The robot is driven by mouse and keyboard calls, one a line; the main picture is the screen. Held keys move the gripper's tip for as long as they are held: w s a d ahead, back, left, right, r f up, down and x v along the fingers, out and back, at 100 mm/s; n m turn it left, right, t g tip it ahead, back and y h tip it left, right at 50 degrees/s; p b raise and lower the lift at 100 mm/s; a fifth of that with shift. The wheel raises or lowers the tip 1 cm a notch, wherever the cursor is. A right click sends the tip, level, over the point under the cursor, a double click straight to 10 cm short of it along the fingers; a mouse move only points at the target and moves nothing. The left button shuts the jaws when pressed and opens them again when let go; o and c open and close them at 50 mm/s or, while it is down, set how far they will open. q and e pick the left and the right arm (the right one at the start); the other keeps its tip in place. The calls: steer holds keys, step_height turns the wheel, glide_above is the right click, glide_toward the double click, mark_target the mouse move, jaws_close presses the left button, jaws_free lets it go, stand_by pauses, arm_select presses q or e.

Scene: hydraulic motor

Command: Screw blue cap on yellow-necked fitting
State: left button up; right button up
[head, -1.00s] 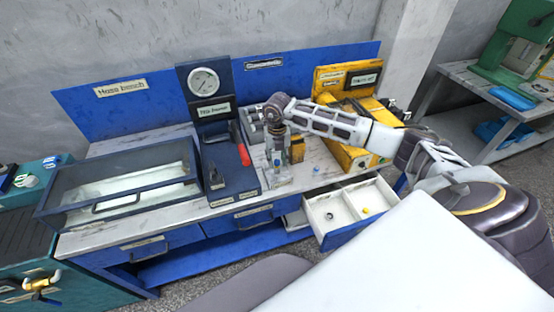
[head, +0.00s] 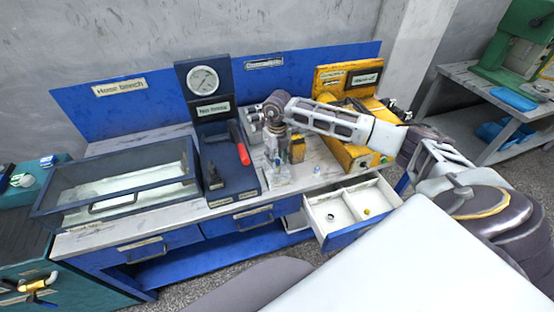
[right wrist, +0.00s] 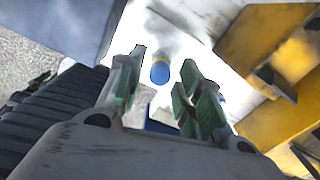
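My right gripper (head: 275,180) points down over the bench's middle, beside the dark test stand. In the right wrist view its green-grey fingers (right wrist: 162,85) are apart. A small blue rounded piece with a yellow band (right wrist: 160,72) shows between the fingertips, with gaps at both sides. I cannot tell whether it is the cap alone or sits on the fitting. A small blue cap-like piece (head: 316,170) lies on the bench right of the gripper. Another blue bit (right wrist: 222,98) shows beside the right finger. My left gripper is not in view.
An open drawer (head: 322,228) with two compartments juts out at the front, holding a small dark ring and a yellow piece (head: 366,211). The yellow machine (head: 350,150) stands right of the gripper. The test stand with a red handle (head: 240,150) and a glass-topped box (head: 60,215) stand left.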

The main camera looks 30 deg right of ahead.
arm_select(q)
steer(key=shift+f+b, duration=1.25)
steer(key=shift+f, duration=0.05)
arm_select(e)
steer(key=shift+n, duration=3.1)
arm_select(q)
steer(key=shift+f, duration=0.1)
arm_select(e)
steer(key=shift+n+b, duration=0.4)
steer(key=shift+n, duration=0.5)
steer(key=shift+n+b, duration=0.9)
steer(key=shift+n, duration=1.3)
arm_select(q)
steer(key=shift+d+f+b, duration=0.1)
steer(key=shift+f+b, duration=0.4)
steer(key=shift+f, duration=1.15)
arm_select(e)
steer(key=shift+d+n, duration=0.1)
steer(key=shift+n, duration=1.2)
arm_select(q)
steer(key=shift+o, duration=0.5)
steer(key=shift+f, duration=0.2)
arm_select(e)
steer(key=shift+f, duration=0.1)
